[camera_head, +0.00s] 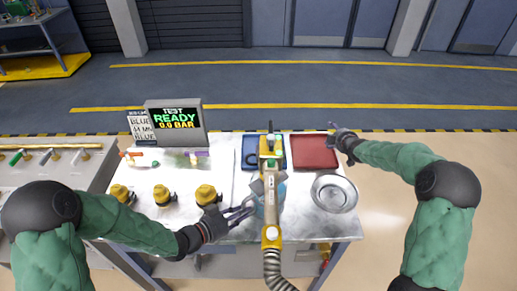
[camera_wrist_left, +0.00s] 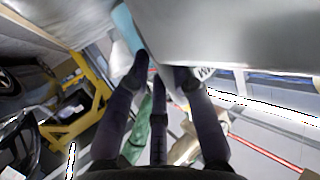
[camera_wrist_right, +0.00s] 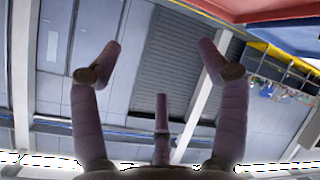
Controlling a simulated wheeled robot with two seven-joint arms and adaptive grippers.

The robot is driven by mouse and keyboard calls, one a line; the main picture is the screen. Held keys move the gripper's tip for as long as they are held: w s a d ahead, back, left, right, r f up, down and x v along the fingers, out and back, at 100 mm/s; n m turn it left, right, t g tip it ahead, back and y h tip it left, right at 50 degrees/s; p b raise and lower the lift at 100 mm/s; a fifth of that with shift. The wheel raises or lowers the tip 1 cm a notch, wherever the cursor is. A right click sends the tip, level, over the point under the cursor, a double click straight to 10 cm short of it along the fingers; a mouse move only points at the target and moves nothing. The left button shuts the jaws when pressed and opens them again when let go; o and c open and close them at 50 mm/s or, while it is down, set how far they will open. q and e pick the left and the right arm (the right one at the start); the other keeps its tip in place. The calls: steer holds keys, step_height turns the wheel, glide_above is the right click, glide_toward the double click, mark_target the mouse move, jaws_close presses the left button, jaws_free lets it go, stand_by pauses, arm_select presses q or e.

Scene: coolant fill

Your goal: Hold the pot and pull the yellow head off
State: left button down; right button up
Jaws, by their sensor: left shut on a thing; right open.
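The yellow head (camera_head: 271,236) stands over the light-blue pot (camera_head: 282,194) at the front middle of the table in the head view. The head hides much of the pot, and a ribbed hose (camera_head: 276,268) runs from its near end. My left gripper (camera_head: 251,205) is shut on the pot from its left side. A light-blue strip, seemingly the pot (camera_wrist_left: 127,27), shows by the fingers in the left wrist view. My right gripper (camera_head: 338,133) is open and empty near the red tray's far right corner. Its fingers (camera_wrist_right: 160,65) are spread with nothing between them.
A red tray (camera_head: 313,150) and a blue tray (camera_head: 277,153) lie behind the pot. A round metal bowl (camera_head: 334,193) sits to its right. Several yellow-and-black fittings (camera_head: 162,195) stand on the left. A display (camera_head: 175,120) reading READY, 0.0 BAR stands at the back left.

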steer(key=a+r+n+y, duration=0.2)
steer(key=a+r+n, duration=0.4)
steer(key=a+r, duration=1)
arm_select(q)
steer(key=shift+r, duration=0.1)
arm_select(e)
step_height(320, 180, up, 18)
steer(key=n+g+h, duration=0.4)
steer(key=n+g, duration=0.5)
steer(key=n, duration=0.5)
glide_above(267, 180)
steer(key=a, duration=0.1)
steer(key=f+n+g, duration=0.1)
steer(key=f, duration=0.6)
steer(key=d+f+n+g, duration=0.1)
steer(key=f+n, duration=0.1)
steer(key=f, duration=0.4)
steer(key=f+n+g+h, duration=0.1)
steer(key=f, duration=0.6)
steer(key=shift+d+f+n, duration=0.15)
steer(key=shift+f+n, duration=0.15)
steer(key=shift+f, duration=0.05)
steer(key=shift+c, duration=0.4)
